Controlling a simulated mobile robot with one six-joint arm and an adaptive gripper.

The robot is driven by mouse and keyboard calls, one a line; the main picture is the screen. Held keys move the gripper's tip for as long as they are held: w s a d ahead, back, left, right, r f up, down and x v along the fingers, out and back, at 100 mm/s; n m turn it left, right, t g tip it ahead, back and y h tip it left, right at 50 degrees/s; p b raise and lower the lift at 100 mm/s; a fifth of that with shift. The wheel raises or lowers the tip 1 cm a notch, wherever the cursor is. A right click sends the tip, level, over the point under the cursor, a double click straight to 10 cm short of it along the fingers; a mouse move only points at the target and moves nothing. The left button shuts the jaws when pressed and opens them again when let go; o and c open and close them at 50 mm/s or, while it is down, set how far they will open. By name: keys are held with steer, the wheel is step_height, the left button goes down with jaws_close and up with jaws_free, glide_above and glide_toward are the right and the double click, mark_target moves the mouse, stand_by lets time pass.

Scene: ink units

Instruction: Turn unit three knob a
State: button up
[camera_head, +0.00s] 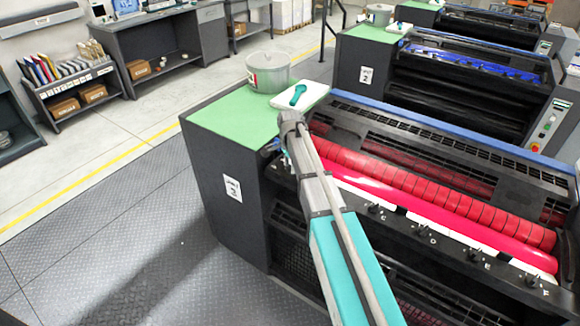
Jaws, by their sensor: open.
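The nearest press unit bears a white label (232,188) reading unit 3. A row of small black knobs runs along its front rail, with letters beside them. Knob C (373,207), knob D (418,228), knob E (471,255) and knob F (531,280) show. Knob A is hidden, apparently behind my arm at the left end of the rail. My gripper (271,147) shows only as a small part beside the end of my arm, by the green top's right edge. It is open; its fingertips and any contact with a knob are hidden.
A grey ink can (268,72) and a teal tool (298,94) on a white pad (309,91) stand on unit three's green top (225,118). Red rollers (430,185) lie behind the rail. Unit two (366,75) stands behind. The floor at left is clear.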

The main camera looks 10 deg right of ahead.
jaws_close()
steer(key=shift+n, duration=0.3)
steer(key=n, duration=0.4)
steer(key=shift+s, duration=0.1)
steer(key=n, duration=0.4)
steer(key=shift+d+n, duration=0.1)
steer(key=shift+n, duration=0.2)
steer(key=n, duration=0.5)
steer(key=shift+d+n, duration=0.1)
steer(key=shift+n, duration=0.2)
steer(key=n, duration=0.5)
steer(key=shift+d, duration=0.1)
